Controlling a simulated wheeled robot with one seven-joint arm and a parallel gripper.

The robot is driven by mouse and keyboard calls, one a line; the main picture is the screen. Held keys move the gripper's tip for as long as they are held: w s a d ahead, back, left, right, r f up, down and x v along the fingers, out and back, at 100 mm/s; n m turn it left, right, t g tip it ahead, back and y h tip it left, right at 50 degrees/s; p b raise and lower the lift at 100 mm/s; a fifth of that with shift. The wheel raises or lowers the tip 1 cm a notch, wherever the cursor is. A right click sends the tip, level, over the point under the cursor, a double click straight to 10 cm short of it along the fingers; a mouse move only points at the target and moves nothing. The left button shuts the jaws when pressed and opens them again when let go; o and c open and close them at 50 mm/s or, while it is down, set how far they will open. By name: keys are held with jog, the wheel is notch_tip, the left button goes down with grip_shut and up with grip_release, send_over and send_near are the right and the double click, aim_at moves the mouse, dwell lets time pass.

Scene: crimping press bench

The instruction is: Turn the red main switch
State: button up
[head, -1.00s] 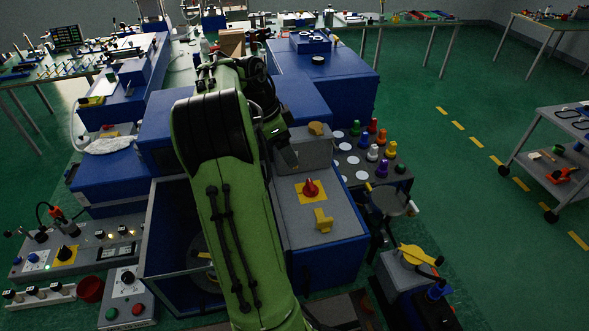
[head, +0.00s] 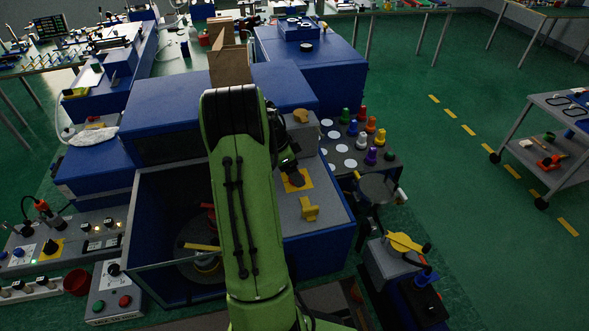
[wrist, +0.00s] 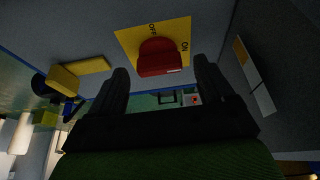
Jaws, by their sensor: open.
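The red main switch (wrist: 158,60) shows in the wrist view on a yellow plate (wrist: 128,40) with the words OFF and ON. A small white mark shows on its lower right edge. My gripper (wrist: 160,68) is open, with one black finger on each side of the switch and a visible gap on both sides. In the head view my gripper (head: 289,172) is over the yellow plate (head: 300,182) on the grey panel top, and it hides the switch there. I cannot tell how deep the fingers reach around the switch.
A yellow handle (head: 309,210) stands in front of the plate and a tan knob (head: 301,116) behind it. Coloured pegs (head: 371,124) stand on a rack to the right.

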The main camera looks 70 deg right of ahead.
jog(key=shift+s+d+f, duration=0.1)
jog(key=shift+s+f, duration=0.05)
jog(key=shift+f, duration=0.2)
jog(key=shift+c, duration=0.3)
jog(key=c, duration=1)
